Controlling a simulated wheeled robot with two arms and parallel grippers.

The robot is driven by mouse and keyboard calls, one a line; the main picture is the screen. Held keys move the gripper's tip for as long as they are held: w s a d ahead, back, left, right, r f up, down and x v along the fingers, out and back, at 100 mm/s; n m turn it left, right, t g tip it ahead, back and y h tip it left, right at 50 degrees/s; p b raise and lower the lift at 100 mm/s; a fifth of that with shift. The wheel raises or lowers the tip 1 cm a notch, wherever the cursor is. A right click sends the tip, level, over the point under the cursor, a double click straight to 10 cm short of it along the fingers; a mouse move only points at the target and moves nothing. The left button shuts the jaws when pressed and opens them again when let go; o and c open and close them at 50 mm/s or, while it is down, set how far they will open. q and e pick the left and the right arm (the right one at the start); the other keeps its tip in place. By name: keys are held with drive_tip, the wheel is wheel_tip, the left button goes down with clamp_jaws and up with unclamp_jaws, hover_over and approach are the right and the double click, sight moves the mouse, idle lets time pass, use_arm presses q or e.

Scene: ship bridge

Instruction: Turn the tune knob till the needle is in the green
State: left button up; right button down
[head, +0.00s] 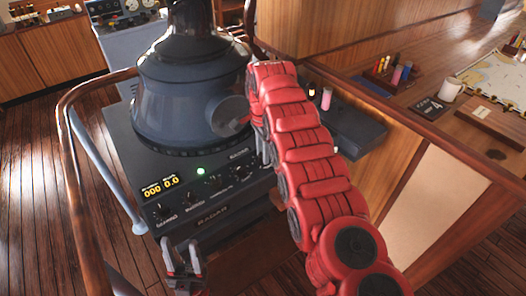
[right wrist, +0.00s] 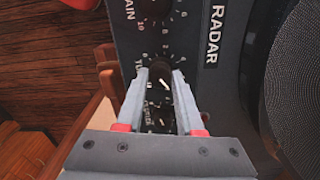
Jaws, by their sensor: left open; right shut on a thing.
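The radar console (head: 205,217) stands in front of me, with a row of dark knobs along its front panel. In the right wrist view the tune knob (right wrist: 160,69) is dark, with a partly covered label beginning "TU" beside it. My right gripper (right wrist: 161,76) is shut on this knob, one finger on each side. In the head view my red right arm hides that end of the panel. Between the fingers, dark faces with white marks show; I cannot make out a needle in a green band. My left gripper (head: 183,262) is open and empty, low before the console.
A big grey hood (head: 185,90) rises from the console top. A green lamp (head: 200,171) and an amber display (head: 161,186) are lit. A wooden handrail (head: 68,150) curves around the left. A chart desk (head: 440,125) with mug and pens is at right.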

drive_tip(key=c, duration=0.5)
unclamp_jaws()
drive_tip(key=shift+c, duration=0.2)
drive_tip(key=shift+r, duration=0.15)
drive_tip(key=shift+r, duration=0.25)
wheel_tip(320, 180, up, 17)
drive_tip(key=p, duration=1.6)
drive_tip(key=shift+f, duration=0.15)
drive_tip(key=shift+f, duration=0.1)
